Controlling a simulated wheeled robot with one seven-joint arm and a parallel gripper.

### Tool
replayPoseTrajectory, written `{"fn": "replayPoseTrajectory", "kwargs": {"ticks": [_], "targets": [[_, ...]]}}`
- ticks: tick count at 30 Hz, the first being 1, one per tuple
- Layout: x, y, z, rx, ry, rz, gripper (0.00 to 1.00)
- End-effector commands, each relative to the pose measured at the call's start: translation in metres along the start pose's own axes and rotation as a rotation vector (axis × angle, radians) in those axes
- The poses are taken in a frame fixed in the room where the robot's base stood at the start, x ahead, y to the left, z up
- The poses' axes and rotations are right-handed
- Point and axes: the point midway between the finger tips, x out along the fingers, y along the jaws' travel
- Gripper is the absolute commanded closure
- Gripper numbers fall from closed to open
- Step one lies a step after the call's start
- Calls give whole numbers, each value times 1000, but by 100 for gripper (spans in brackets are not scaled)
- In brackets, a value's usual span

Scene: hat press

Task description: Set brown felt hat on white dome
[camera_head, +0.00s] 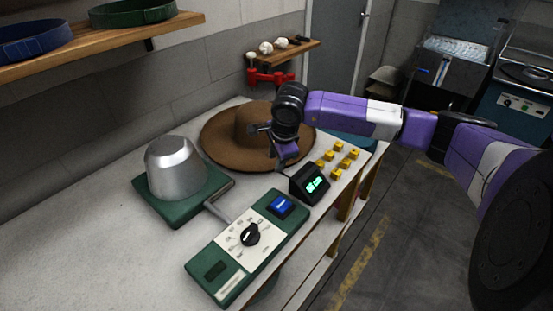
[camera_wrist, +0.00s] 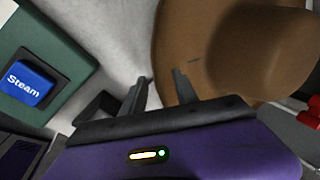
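The brown felt hat (camera_head: 222,135) lies brim down on the table, behind and right of the dome. Its crown and brim (camera_wrist: 200,30) also show in the wrist view. The dome (camera_head: 174,168) looks silver-grey and stands bare on a green base at the left. My gripper (camera_head: 268,145) is over the front right part of the hat and hides some of it. In the wrist view the fingers (camera_wrist: 160,88) are apart, with the brim's edge running between them. I cannot tell whether they touch the brim.
A green control panel (camera_head: 210,270) with a dial and a blue Steam button (camera_head: 281,205) is at the front. A small black display (camera_head: 309,184) and several yellow blocks (camera_head: 336,160) are right of the hat. A wooden shelf (camera_head: 110,44) hangs above left. The table's left front is clear.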

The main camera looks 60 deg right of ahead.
Motion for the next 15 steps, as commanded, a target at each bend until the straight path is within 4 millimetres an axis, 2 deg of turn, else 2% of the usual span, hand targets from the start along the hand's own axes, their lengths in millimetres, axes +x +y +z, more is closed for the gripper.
{"fn": "replayPoseTrajectory", "kwargs": {"ticks": [5,15], "targets": [[-11,-1,-1,-1,1,-2,64],[-64,-1,-1,-1,2,-3,64]]}}
